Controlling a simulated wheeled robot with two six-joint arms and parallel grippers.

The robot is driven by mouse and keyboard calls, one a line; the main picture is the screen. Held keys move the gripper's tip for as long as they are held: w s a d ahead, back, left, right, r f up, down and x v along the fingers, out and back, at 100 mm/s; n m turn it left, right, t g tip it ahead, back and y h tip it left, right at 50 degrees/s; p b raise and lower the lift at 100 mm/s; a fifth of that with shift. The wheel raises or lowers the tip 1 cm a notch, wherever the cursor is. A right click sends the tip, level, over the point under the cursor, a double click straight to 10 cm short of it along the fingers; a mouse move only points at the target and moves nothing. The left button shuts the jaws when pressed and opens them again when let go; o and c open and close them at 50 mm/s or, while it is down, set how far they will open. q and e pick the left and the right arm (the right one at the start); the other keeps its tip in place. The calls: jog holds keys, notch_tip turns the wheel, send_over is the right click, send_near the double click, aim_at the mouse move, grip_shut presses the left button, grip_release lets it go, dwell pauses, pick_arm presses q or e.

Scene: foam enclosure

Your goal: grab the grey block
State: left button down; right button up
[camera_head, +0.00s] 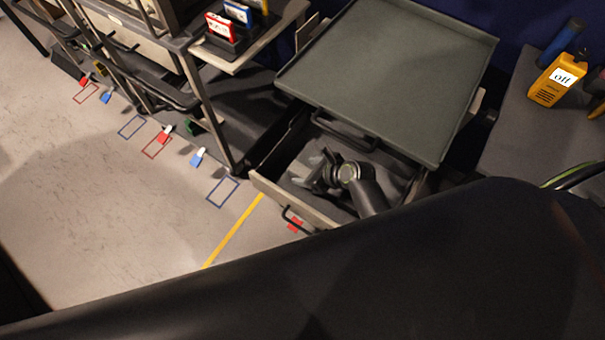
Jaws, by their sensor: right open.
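My right gripper (312,170) is low inside an open drawer (277,197), under a grey-green tray top. Its fingers are apart and point left, over the drawer's dark grey floor. I cannot make out a separate grey block. Grey shapes around the fingers blend with the drawer floor, and the gripper and wrist hide part of the inside. I cannot tell whether anything lies between the fingers. My left gripper is not in view.
The tray top (390,75) overhangs the drawer's back part. A dark rack (195,85) with red and blue items stands left. A yellow device (557,80) marked "off" sits on a grey surface at right. The floor at left has outlined rectangles and open room.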

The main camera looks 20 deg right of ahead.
aim_at(303, 172)
jog(key=shift+b+x, duration=0.45)
jog(key=shift+x, duration=1.45)
jog(key=shift+s+a, duration=0.1)
jog(key=shift+a, duration=0.05)
jog(key=shift+r, duration=0.1)
jog(key=c, duration=1.1)
